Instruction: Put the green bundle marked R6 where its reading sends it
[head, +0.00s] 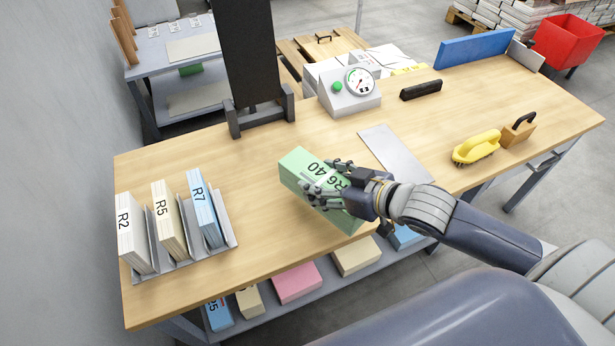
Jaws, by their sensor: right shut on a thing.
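The green bundle (304,164), printed "R6 40" upside down in the picture, is in my right gripper (318,178). The gripper is shut around it from the right and holds it tilted over the middle of the table; whether it touches the tabletop I cannot tell. The fingers hide part of the bundle. A grey rack (231,234) at the table's left end holds bundles R2 (133,245), R5 (171,231) and R7 (205,215) upright. A grey box with a round dial (359,81) and a green button (337,87) stands at the back; its reading is too small to tell.
A dark upright panel (247,55) stands behind the rack. A grey plate (395,153), black bar (421,90), yellow tool (476,147) and wooden stamp-like block (518,130) lie to the right. A lower shelf holds more bundles, one pink (297,283). The tabletop (265,225) between rack and bundle is clear.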

